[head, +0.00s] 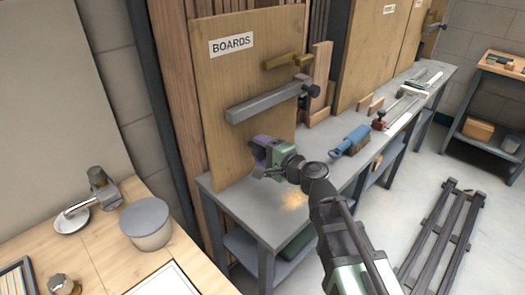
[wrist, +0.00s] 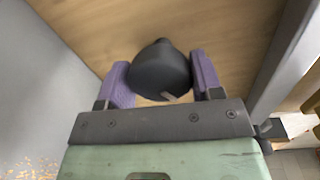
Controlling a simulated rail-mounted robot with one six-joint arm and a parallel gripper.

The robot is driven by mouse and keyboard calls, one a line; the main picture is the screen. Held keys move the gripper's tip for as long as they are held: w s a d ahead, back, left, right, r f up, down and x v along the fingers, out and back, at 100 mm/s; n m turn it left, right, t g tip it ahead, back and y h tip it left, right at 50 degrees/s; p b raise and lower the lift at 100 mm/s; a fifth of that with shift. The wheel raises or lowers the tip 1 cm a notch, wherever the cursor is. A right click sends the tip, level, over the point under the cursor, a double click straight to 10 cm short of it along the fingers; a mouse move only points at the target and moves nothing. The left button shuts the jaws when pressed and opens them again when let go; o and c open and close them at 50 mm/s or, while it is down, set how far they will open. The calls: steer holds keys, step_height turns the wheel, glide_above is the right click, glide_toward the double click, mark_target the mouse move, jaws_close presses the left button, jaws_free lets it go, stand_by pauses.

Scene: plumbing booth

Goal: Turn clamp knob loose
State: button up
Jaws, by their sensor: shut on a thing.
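My gripper (head: 259,148) is in front of the lower part of the plywood board, just above the grey bench. In the wrist view its two purple fingers (wrist: 161,78) are shut on a black rounded clamp knob (wrist: 160,72), one finger on each side. The held knob is not clearly visible in the head view, where the gripper covers that spot. A grey clamp bar (head: 262,104) runs across the board above my gripper, with a dark fitting (head: 308,92) at its right end.
The plywood board (head: 230,75) labelled BOARDS stands upright on the grey bench (head: 225,205). A brass-coloured clamp (head: 288,61) sits higher up. A wooden table with a lidded tub (head: 146,225) is at left.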

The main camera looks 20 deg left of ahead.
steer(key=n, duration=0.5)
steer(key=n+t, duration=0.1)
steer(key=n, duration=0.4)
steer(key=shift+n, duration=0.3)
stand_by(0.4)
steer(key=o, duration=0.9)
steer(key=shift+s+d, duration=0.1)
steer(key=v, duration=0.7)
steer(key=shift+s+d+r, duration=0.1)
steer(key=shift+d, duration=0.05)
